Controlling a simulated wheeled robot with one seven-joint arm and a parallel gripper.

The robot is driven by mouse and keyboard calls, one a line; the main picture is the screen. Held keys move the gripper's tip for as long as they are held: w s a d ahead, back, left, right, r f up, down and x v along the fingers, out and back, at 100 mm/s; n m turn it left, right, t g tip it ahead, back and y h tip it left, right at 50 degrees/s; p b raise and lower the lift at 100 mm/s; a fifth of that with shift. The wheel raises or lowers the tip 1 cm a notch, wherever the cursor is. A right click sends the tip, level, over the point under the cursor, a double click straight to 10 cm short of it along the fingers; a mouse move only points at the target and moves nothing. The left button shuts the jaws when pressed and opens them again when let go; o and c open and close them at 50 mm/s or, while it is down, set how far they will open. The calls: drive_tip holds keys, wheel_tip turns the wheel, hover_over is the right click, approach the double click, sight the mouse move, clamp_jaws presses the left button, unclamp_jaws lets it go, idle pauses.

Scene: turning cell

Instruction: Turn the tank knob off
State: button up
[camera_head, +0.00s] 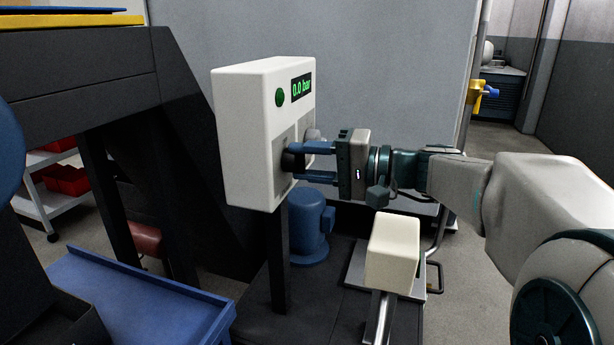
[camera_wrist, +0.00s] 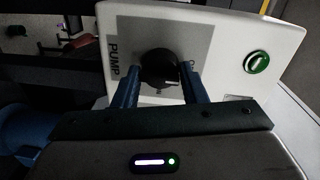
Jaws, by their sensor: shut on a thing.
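A white control box (camera_head: 245,140) stands on a dark post and has a green display (camera_head: 302,87) reading 0.0 bar. My gripper (camera_head: 302,162) is shut on a black knob (camera_head: 289,161) on the box's face, with one blue finger on each side of it. In the wrist view the same knob (camera_wrist: 158,68) sits on a grey plate (camera_wrist: 196,44) whose readable label says PUMP. I cannot read a TANK label in either view.
A green button or lamp (camera_head: 280,97) is beside the display. A blue motor-like unit (camera_head: 308,225) stands below the box. A white block on a metal bar (camera_head: 392,250) is under my wrist. A blue tray (camera_head: 130,300) lies lower left.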

drive_tip(key=shift+r, duration=0.3)
drive_tip(key=o, duration=1)
drive_tip(key=shift+c, duration=0.2)
drive_tip(key=shift+f, duration=0.15)
drive_tip(key=shift+d, duration=0.1)
drive_tip(key=f+p+v, duration=0.1)
drive_tip(key=p+v, duration=0.2)
drive_tip(key=v, duration=1)
drive_tip(key=shift+s+d+r, duration=0.15)
drive_tip(key=shift+d+r, duration=0.15)
drive_tip(key=shift+r, duration=0.2)
